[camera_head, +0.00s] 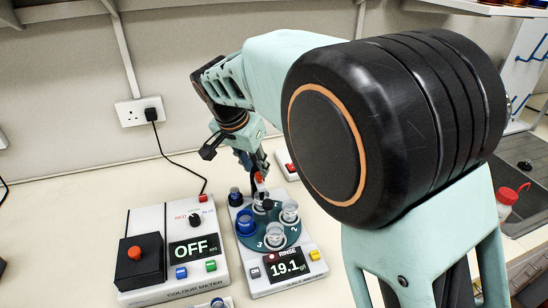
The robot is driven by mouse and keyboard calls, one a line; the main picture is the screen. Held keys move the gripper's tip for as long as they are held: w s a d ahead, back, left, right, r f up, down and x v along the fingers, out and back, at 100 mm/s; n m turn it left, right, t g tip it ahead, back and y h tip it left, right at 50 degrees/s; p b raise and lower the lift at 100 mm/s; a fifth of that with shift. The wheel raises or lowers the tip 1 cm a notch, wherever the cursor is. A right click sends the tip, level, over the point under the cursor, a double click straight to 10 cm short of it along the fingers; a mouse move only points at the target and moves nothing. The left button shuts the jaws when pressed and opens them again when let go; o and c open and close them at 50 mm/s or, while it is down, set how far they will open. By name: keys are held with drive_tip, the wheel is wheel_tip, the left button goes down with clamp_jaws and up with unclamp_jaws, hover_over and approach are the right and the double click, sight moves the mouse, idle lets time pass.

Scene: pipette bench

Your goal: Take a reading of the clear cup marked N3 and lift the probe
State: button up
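A white salt meter (295,273) stands on the bench, with a teal round turntable (258,240) on it. Its screen (285,265) reads RINSE and 19.1. A blue cup (245,223) sits at the turntable's left. Clear cups stand at the right (290,211) and front (274,236). Small marks like 3 and 2 show on the turntable's front; which cup is N3 I cannot tell surely. My gripper (258,172) is over the turntable's back, by a red-orange piece (259,178) that looks like the probe's top. Its finger contact and the probe's tip are unclear.
A colour meter box (175,250) reading OFF stands left, with a black block with a red knob (138,262) on it. A dark blue-topped item (235,197) stands behind the turntable. A wall socket (141,111) feeds a cable. A red-lidded container (508,197) is right, near the sink.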

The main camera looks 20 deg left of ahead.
sight(260, 188)
drive_tip(key=shift+x, duration=1.5)
drive_tip(key=shift+c, duration=0.3)
clamp_jaws()
